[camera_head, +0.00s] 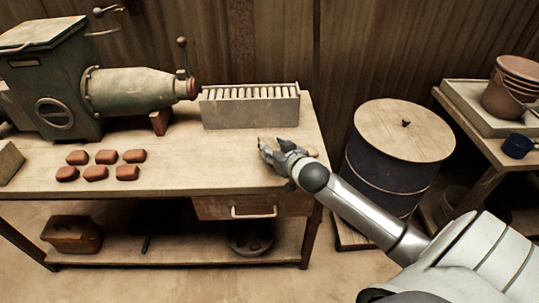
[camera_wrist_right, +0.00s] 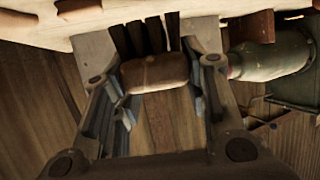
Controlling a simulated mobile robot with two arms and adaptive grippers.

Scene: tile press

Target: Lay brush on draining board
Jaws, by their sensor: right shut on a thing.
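My right gripper (camera_head: 283,150) is over the right end of the wooden bench (camera_head: 215,172). In the right wrist view it is shut on a brown, rounded block with dark strips like bristles beside it, which looks like the brush (camera_wrist_right: 155,73). In the head view the fingers mostly hide the brush, and whether it touches the bench cannot be told. A pale board with a raised rim (camera_head: 462,100) on the stand at the far right may be the draining board. My left gripper is not in view.
A green press (camera_head: 120,92), a slotted grey rack (camera_head: 250,112) and several red-brown blocks (camera_head: 106,157) are on the bench. A lidded drum (camera_head: 390,170) stands between bench and stand. Stacked pots (camera_head: 508,95) and a blue cup (camera_head: 517,146) are at far right.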

